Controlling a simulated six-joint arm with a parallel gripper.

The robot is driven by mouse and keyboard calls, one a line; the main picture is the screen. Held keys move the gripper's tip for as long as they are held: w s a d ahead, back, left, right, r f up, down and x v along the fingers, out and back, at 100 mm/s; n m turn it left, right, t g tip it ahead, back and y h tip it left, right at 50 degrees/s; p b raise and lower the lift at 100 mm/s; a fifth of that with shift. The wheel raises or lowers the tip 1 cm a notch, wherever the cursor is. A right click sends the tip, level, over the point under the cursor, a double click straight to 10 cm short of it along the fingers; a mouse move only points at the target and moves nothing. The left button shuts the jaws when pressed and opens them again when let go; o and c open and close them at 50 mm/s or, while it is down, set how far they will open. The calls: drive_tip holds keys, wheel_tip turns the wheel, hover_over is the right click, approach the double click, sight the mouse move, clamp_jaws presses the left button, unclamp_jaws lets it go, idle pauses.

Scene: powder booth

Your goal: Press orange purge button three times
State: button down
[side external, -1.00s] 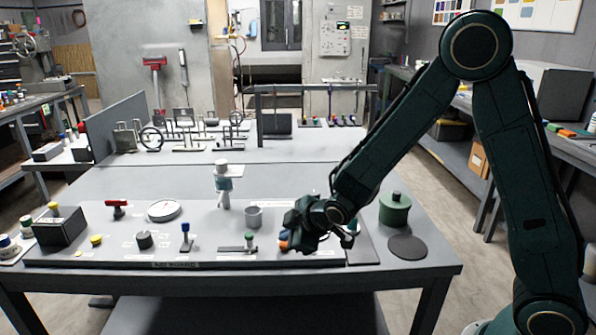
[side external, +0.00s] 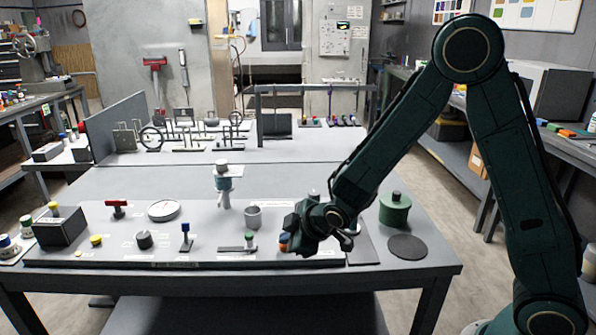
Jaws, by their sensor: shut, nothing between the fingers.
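My gripper (side external: 298,246) is shut and empty, low over the panel just right of the button. The gripper and wrist hide part of the button's right side. I cannot tell whether the fingertips touch it or whether it is pressed in.
A blue toggle (side external: 186,238), dark knob (side external: 144,239) and red-handled valve (side external: 117,208) are further left. A green canister (side external: 395,208) and dark disc (side external: 407,246) lie right.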

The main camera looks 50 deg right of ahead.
drive_tip(key=shift+r, duration=0.85)
drive_tip(key=shift+r, duration=0.1)
idle(0.3)
drive_tip(key=shift+r, duration=2.4)
drive_tip(key=shift+s, duration=0.1)
